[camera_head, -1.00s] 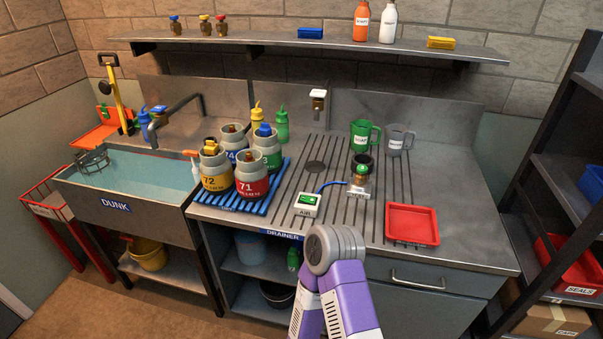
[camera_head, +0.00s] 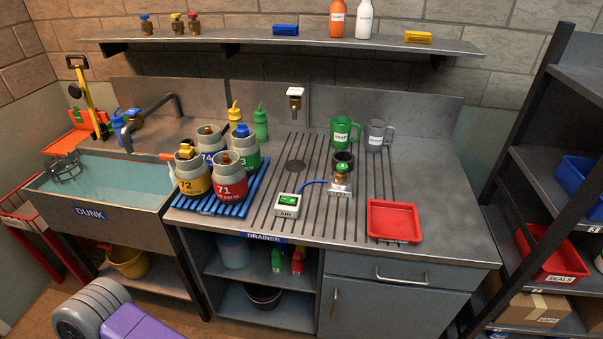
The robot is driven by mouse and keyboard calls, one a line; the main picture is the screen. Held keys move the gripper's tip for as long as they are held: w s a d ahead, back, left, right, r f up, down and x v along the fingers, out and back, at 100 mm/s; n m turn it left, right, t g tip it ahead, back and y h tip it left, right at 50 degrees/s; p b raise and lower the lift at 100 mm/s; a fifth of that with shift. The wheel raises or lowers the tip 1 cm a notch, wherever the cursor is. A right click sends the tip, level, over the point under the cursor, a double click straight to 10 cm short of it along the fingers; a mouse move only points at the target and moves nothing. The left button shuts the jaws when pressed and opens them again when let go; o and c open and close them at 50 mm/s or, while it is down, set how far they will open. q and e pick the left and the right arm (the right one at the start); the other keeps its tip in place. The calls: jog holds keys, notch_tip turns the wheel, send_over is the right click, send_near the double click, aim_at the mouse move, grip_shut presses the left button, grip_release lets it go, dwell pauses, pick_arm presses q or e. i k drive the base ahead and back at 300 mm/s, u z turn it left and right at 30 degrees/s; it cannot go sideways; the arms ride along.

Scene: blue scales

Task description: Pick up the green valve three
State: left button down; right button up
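A valve with a green top (camera_head: 342,168) sits on a small silver fixture (camera_head: 341,186) on the drainer, joined by a blue hose to the AIR box (camera_head: 287,205). A green-banded cylinder (camera_head: 246,160), its label partly hidden but showing a 3, stands at the back right of a blue rack (camera_head: 214,207). The valve on that cylinder has a blue top (camera_head: 242,130). No gripper shows in the head view. Only my purple arm link with a grey joint shows at the lower left, away from the counter objects.
Cylinders 72 (camera_head: 193,180), 71 (camera_head: 230,181) and 74 (camera_head: 210,142) share the rack. A red tray (camera_head: 394,221), green mug (camera_head: 343,133) and grey mug (camera_head: 377,135) stand to the right. Several small valves (camera_head: 177,24) are on the wall shelf (camera_head: 250,41). The sink (camera_head: 110,220) is left.

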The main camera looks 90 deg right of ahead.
aim_at(341, 172)
jog(key=k, duration=1.5)
jog(key=z, duration=1.1)
